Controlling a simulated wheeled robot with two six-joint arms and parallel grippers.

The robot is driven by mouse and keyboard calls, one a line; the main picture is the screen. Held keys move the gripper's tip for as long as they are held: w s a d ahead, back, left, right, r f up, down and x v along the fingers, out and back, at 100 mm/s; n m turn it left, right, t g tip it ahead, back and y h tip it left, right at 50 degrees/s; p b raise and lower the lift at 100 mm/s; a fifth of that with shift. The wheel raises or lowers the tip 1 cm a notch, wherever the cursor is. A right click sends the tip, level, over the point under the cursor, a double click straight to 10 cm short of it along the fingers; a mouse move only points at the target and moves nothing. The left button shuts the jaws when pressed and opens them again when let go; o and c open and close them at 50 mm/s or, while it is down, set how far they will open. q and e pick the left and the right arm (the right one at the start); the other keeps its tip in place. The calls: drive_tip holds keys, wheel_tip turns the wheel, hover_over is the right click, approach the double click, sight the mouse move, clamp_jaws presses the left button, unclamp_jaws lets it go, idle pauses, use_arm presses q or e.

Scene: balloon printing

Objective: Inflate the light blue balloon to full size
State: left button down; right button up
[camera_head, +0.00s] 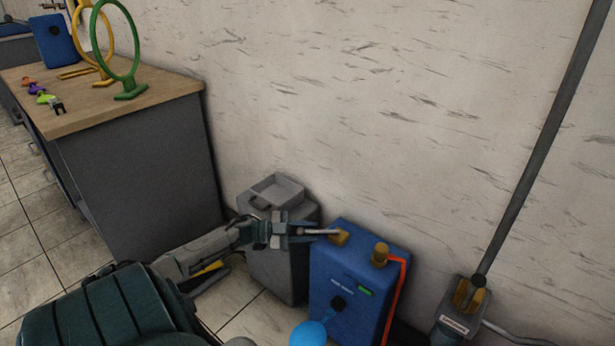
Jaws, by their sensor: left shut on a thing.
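The light blue balloon (308,334) is at the bottom edge of the view, partly cut off. Its narrower end reaches up to a dark nozzle (337,303) on the front of a blue machine (330,274). The machine has a green display, and on its top are two yellow-brown fittings. A pale lever (325,231) runs out to the left from the left fitting (339,238). My left gripper (304,234) comes in from the left and is shut on this lever. My right gripper is not in view.
A table (130,113) with colored rings and small clips is at the upper left. A grey pole (540,150) rises from a grey box with yellow prongs at right. A red hose (396,295) runs down the machine.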

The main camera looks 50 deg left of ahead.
use_arm(q)
drive_tip(key=c, duration=1.1)
unclamp_jaws()
drive_tip(key=p+v, duration=0.1)
drive_tip(key=v, duration=1)
drive_tip(key=shift+p, duration=0.35)
